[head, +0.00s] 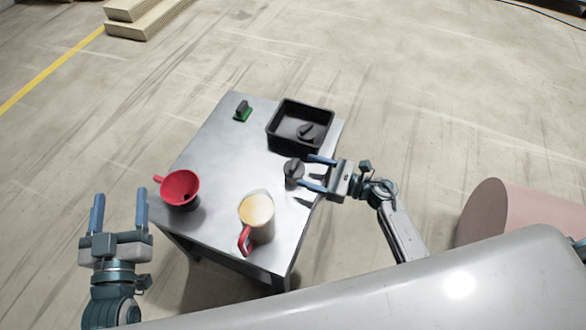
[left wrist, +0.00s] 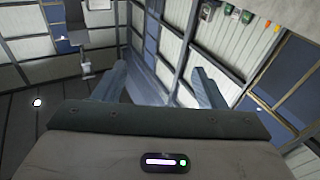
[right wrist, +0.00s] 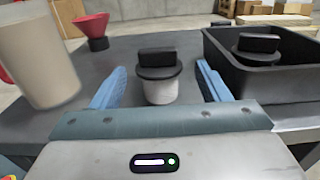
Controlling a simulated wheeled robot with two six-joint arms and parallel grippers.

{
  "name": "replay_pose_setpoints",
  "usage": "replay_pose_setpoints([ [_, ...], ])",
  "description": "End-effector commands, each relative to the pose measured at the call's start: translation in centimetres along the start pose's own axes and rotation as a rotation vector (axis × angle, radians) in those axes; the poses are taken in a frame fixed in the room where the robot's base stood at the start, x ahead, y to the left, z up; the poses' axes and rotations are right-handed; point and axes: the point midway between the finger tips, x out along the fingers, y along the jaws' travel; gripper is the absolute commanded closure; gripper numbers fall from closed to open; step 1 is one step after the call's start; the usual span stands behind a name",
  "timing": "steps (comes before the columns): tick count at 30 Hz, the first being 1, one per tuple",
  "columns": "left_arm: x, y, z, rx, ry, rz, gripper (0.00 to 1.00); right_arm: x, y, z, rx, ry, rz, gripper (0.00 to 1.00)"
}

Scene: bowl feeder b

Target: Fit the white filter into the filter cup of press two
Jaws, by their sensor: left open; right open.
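A piece with a black knob and disc over a white round body (right wrist: 160,90) stands upright on the table, possibly the white filter; in the head view its dark top (head: 293,168) shows. My right gripper (head: 306,171) is open, with its fingers pointing at this piece and their tips to either side of it; no grip shows. A red cone-shaped cup with a handle (head: 178,186) stands at the table's left. My left gripper (head: 119,195) is open and empty, left of the table. No press label is legible.
A black tray (head: 287,143) at the back right holds another black-knobbed piece (head: 306,132). A pale mug with a red handle (head: 262,230) stands at the front. A small black part on a green base (head: 242,115) is at the back left. The table's middle is clear.

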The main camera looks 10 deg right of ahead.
Motion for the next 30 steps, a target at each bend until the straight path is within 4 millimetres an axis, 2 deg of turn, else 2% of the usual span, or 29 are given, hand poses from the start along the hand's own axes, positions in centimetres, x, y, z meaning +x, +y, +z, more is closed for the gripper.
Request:
replay_pose_setpoints([
  [8,-0.8,0.1,2.1,-0.016,-0.124,-0.002,0.35,3.4,0.2,0.9,0.003,-0.004,0.000,0.31],
  [12,-0.9,0.1,2.6,-0.019,-0.144,-0.002,0.35,5.0,0.2,0.8,0.003,-0.001,0.000,0.31],
  [20,-1.0,0.1,2.7,-0.020,-0.150,-0.002,0.35,5.4,0.3,0.7,0.003,0.001,0.000,0.31],
  [21,-1.0,0.1,2.7,-0.020,-0.150,-0.002,0.35,5.4,0.3,0.7,0.003,0.001,0.000,0.33],
  [28,-1.0,0.1,2.7,-0.019,-0.148,-0.002,0.35,5.4,0.3,0.7,0.003,0.001,0.000,0.78],
  [30,-1.0,0.1,2.7,-0.019,-0.148,-0.002,0.35,5.4,0.3,0.7,0.002,0.000,0.000,0.80],
])
